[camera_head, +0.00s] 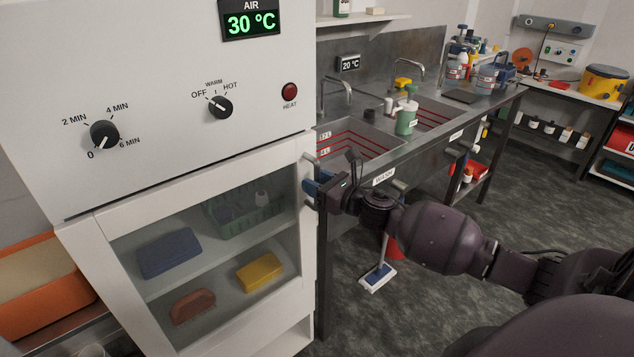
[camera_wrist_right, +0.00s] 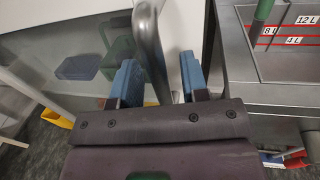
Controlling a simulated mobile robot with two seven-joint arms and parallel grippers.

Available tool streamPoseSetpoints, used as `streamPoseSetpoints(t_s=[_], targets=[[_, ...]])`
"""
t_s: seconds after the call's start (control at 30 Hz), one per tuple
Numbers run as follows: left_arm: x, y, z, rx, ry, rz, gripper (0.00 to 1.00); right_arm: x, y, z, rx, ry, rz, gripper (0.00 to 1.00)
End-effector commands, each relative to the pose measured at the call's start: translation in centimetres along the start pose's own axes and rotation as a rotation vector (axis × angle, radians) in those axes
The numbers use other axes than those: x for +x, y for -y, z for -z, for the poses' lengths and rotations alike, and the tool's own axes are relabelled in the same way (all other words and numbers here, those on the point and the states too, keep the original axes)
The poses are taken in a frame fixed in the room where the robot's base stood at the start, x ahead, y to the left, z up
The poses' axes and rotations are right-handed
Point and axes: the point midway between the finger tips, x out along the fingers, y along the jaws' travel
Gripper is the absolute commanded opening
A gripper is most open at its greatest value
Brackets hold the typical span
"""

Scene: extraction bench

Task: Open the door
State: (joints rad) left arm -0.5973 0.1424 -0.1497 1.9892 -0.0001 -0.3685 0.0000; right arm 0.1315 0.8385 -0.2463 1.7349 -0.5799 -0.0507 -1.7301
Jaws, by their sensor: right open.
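The white cabinet door (camera_head: 304,250) with its glass pane is at the left in the head view and looks shut. A grey metal bar handle (camera_head: 308,160) stands at its right edge. My right gripper (camera_head: 316,187) is at this handle, its blue fingers partly hidden. In the right wrist view the gripper (camera_wrist_right: 157,78) is open, and the handle bar (camera_wrist_right: 149,45) passes between the two blue fingers. The bar is nearer the left finger; I cannot tell whether they touch. My left gripper is not in view.
Behind the glass are a blue block (camera_head: 169,253), a yellow block (camera_head: 259,272) and a reddish brush-like thing (camera_head: 192,306) on shelves. The sink bench (camera_head: 400,160) stands close to the right of the cabinet. The floor (camera_head: 410,310) in front is mostly clear.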

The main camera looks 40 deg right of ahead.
Motion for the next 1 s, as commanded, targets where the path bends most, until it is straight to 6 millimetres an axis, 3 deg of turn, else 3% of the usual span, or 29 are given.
streamPoseSetpoints(t_s=[0.2,0.47,0.77,1.0], targets=[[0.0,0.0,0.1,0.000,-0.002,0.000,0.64,0.0,0.0,0.0,0.000,0.000,0.000,0.40],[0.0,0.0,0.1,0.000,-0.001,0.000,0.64,0.0,0.0,0.0,0.000,0.000,0.000,0.00],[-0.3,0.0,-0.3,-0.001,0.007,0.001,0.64,-0.1,-0.1,0.0,0.001,0.000,0.002,0.00],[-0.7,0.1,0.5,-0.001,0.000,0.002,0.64,-1.9,-0.4,-0.1,0.002,0.000,0.033,0.00]])
